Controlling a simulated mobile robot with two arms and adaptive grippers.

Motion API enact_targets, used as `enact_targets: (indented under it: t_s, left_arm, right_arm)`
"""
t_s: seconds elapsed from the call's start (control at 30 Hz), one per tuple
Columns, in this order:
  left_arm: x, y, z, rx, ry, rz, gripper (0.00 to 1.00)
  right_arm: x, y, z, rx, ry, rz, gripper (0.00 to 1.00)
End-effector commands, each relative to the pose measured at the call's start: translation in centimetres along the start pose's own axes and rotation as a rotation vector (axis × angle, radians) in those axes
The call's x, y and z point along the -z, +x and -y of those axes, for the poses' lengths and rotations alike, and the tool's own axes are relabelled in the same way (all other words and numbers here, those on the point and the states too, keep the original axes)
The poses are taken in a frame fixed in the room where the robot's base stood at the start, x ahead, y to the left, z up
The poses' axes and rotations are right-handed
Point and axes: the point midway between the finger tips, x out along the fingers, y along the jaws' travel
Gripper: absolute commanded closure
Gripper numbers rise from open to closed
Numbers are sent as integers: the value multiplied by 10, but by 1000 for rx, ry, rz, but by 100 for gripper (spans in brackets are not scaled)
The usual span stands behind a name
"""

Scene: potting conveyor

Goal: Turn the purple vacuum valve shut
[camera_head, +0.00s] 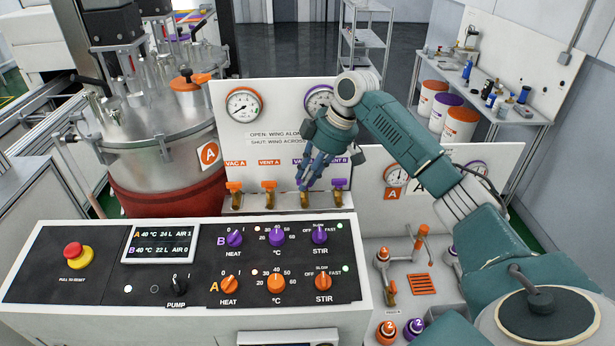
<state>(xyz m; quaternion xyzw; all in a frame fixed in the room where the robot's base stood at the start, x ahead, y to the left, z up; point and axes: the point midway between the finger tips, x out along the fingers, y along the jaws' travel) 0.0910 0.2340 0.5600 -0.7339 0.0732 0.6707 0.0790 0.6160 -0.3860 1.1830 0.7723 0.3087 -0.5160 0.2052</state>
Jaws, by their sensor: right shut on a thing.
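The purple vacuum valve (305,200), labelled VAC B, is third from the left in the row of valves below the white gauge panel (262,115). My right gripper (304,185) comes down on it from above and is shut on its wing. The fingers hide most of the purple wing; the brass body shows below them. I cannot tell whether the wing lies along or across. My left gripper is not in view.
The orange VAC A valve (235,188) and orange VENT A valve (269,187) stand left of my gripper. The purple VENT B valve (340,186) is close on its right. The control console (130,295) lies in front.

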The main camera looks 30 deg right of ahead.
Motion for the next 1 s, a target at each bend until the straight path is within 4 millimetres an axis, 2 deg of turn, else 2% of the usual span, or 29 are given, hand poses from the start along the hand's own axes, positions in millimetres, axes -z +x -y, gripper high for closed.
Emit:
enact_targets:
  t_s: [0.23, 0.27, 0.33, 0.6, 0.73, 0.87, 1.0]
  left_arm:
    - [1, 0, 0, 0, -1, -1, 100]
    - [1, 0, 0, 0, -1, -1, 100]
    - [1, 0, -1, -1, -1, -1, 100]
    - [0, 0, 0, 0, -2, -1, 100]
    - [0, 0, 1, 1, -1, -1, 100]
    - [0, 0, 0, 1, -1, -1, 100]
    - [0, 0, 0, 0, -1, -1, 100]
  right_arm:
    - [4, -3, 1, -1, -3, -11, 100]
    - [4, -3, 1, 0, -3, -11, 78]
    - [4, -2, 1, 0, -3, -10, 64]
    - [2, -1, 0, 0, -1, -3, 64]
    - [2, -8, 0, -1, -1, -3, 64]
    - [2, -28, 0, -3, -2, -4, 64]
    - [3, -59, 0, -4, -3, -6, 64]
